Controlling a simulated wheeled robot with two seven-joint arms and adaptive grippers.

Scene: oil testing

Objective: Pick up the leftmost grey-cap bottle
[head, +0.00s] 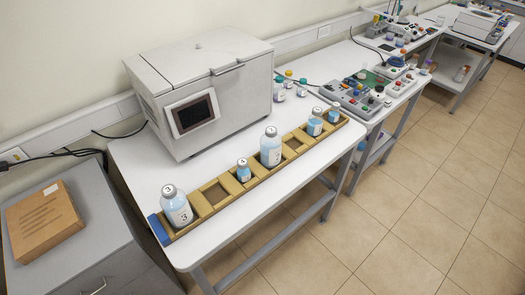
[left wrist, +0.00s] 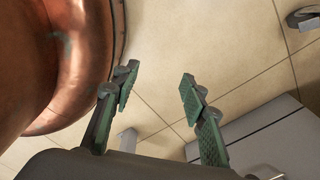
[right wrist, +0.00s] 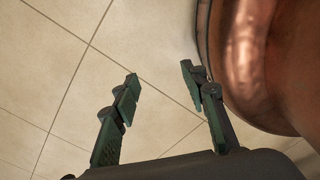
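In the head view, several grey-cap bottles with pale blue liquid stand upright in a long wooden rack (head: 215,194). The leftmost bottle (head: 177,208) is large, labelled 3, and sits in the rack's near-left end. A small bottle (head: 243,171) stands further right, then a large bottle (head: 271,148), with smaller bottles (head: 315,123) near the far end. My left gripper (left wrist: 157,88) is open and empty above the floor in the left wrist view. My right gripper (right wrist: 160,82) is open and empty above the floor in the right wrist view. Neither gripper shows in the head view.
The rack lies along the front edge of a white table (head: 152,170). A large grey machine (head: 215,90) stands behind it. A grey cabinet (head: 95,232) with a cardboard box (head: 42,220) is at left. More bottles and a device (head: 360,98) stand further right. The tiled floor is clear.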

